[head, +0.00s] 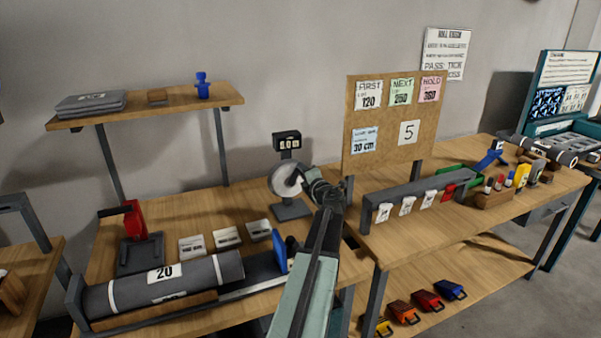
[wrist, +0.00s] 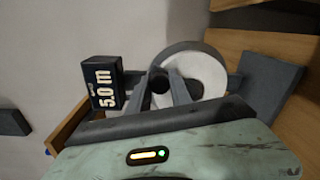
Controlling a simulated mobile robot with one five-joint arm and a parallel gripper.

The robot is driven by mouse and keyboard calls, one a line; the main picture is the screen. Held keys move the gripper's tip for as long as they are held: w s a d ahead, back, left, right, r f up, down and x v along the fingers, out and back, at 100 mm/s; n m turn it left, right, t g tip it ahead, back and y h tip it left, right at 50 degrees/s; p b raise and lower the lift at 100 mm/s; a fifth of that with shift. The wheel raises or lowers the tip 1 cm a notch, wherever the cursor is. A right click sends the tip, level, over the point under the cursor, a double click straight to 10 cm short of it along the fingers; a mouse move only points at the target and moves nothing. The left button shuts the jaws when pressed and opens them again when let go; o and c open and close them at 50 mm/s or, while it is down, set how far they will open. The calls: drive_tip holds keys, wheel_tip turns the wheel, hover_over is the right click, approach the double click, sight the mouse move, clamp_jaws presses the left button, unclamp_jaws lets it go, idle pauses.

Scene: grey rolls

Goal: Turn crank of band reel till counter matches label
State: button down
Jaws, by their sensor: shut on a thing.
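The band reel (head: 284,180) is a pale round disc on a dark stand on the middle table; it also shows in the wrist view (wrist: 205,75). The counter (head: 287,141) is a black box above the reel. My gripper (head: 306,176) is at the right side of the reel. In the wrist view its two fingers close around the dark round crank handle (wrist: 157,81) in front of the disc.
A corkboard (head: 390,125) with several cards stands right of the reel. A grey roll (head: 165,283) marked 20 lies at the front left. A grey rail (head: 420,193) runs along the right table.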

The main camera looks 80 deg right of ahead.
drive_tip(key=shift+d, duration=0.1)
idle(0.4)
drive_tip(key=c, duration=1.2)
unclamp_jaws()
drive_tip(key=shift+s, duration=0.1)
drive_tip(key=v, duration=0.7)
drive_tip(key=shift+s+a, duration=0.15)
drive_tip(key=shift+a, duration=0.25)
